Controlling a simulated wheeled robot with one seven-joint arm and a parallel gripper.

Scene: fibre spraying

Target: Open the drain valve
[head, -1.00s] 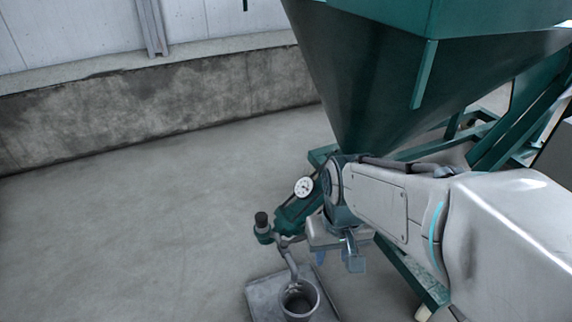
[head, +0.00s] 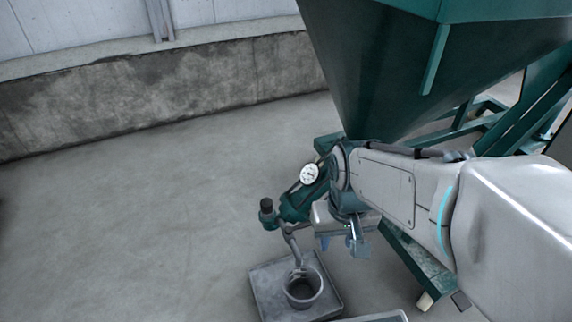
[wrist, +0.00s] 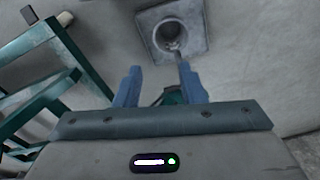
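A green pump-like body (head: 294,208) with a round white gauge (head: 310,173) and a dark cap (head: 266,205) sits below the green hopper. A grey outlet pipe (head: 292,246) bends down from it to a grey bucket (head: 302,289). The bucket also shows in the wrist view (wrist: 168,38). I cannot make out a separate drain valve handle; my arm hides part of this area. My gripper (head: 340,246) is just right of the pipe. In the wrist view its blue fingers (wrist: 160,72) are apart, with a bit of green part (wrist: 173,97) showing between them, not visibly gripped.
The green hopper (head: 400,70) stands above, on a green frame (head: 415,262) that also shows at left in the wrist view (wrist: 40,75). The bucket stands on a square grey tray (head: 268,292). The concrete floor (head: 130,220) to the left is clear, up to a low wall (head: 150,95).

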